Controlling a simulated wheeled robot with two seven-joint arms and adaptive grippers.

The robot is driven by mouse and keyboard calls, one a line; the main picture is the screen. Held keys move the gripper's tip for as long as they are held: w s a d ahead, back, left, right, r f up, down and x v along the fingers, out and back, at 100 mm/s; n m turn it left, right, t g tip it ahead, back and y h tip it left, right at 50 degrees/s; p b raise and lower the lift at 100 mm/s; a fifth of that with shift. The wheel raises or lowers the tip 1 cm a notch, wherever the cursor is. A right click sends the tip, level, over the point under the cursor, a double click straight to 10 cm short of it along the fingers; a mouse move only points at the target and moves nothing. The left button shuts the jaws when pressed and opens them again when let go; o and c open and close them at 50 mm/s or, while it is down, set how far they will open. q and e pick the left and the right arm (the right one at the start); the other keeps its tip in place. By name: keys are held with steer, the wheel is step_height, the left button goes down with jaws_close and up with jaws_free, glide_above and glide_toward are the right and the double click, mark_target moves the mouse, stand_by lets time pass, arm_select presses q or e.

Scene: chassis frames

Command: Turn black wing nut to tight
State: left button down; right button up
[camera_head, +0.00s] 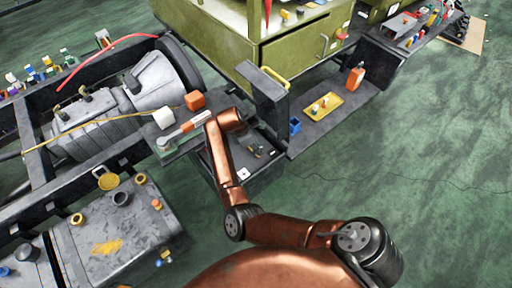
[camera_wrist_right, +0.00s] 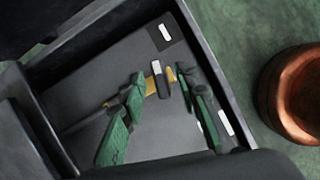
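My right arm (camera_head: 228,175), copper coloured, reaches up from the bottom of the head view and ends over a dark open tray (camera_head: 240,186). My right gripper (camera_wrist_right: 160,80) shows in the wrist view as two greenish ribbed fingers, apart, pointing into the tray. A small black piece with a white end (camera_wrist_right: 157,84) and a yellow bar show between or beyond the fingertips. I cannot tell whether they touch it. I cannot make out which piece is the black wing nut; small fittings sit on the grey engine (camera_head: 95,125). My left gripper is out of view.
The chassis frame and the grey tank (camera_head: 125,235) fill the left. A green cabinet (camera_head: 292,55) and a low shelf with a yellow tray (camera_head: 320,107) stand behind. The right floor is clear.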

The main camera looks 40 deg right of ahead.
jaws_close()
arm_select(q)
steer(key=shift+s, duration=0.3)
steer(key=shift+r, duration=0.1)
